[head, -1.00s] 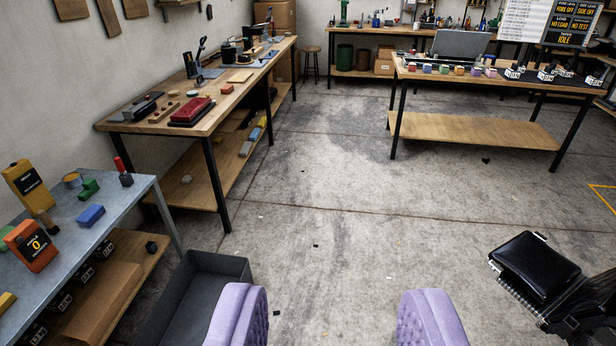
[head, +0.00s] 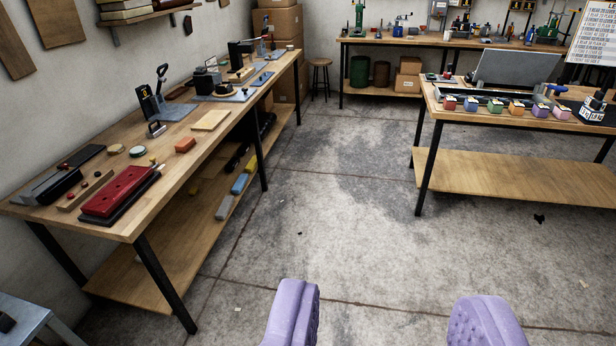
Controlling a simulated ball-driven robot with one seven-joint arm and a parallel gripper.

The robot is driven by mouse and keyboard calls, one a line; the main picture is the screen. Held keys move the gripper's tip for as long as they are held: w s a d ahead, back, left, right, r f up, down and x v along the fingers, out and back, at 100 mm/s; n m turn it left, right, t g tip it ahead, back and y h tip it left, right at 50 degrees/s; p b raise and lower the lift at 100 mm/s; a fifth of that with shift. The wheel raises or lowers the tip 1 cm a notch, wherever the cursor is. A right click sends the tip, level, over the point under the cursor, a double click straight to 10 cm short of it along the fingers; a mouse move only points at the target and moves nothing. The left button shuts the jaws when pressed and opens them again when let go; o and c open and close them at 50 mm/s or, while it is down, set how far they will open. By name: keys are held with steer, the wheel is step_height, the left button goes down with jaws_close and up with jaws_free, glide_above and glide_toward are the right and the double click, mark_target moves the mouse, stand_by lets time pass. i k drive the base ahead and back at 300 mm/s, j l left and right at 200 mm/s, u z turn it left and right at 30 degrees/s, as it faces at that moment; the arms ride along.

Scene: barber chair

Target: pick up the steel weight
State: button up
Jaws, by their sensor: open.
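My gripper (head: 391,312) shows as two lilac fingers at the bottom edge, wide apart, with only bare concrete floor between them. It is open and empty, and away from both benches. I cannot pick out the steel weight for certain. A small dark metallic piece with a loop (head: 156,129) stands on the left workbench. A dark block with a white label (head: 597,108) stands at the right end of the right bench; its kind is unclear.
The left wooden workbench (head: 208,122) holds a red block (head: 118,194) and tools. The right bench (head: 510,122) has a row of coloured blocks and a low shelf. A stool (head: 320,65) stands at the back.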

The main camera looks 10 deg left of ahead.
mark_target(153, 133)
steer(key=i+u, duration=0.1)
steer(key=i, duration=0.7)
steer(key=i+l+u, duration=0.1)
steer(key=i, duration=0.7)
steer(key=i+l, duration=0.15)
steer(key=i, duration=0.7)
steer(key=i+j+u, duration=0.2)
steer(key=i+u, duration=0.15)
steer(key=i, duration=0.35)
steer(key=i+u, duration=0.35)
steer(key=i, duration=0.3)
steer(key=i+l+u, duration=0.15)
steer(key=i+u, duration=0.2)
steer(key=i, duration=0.35)
steer(key=i+u, duration=0.4)
steer(key=i, duration=0.65)
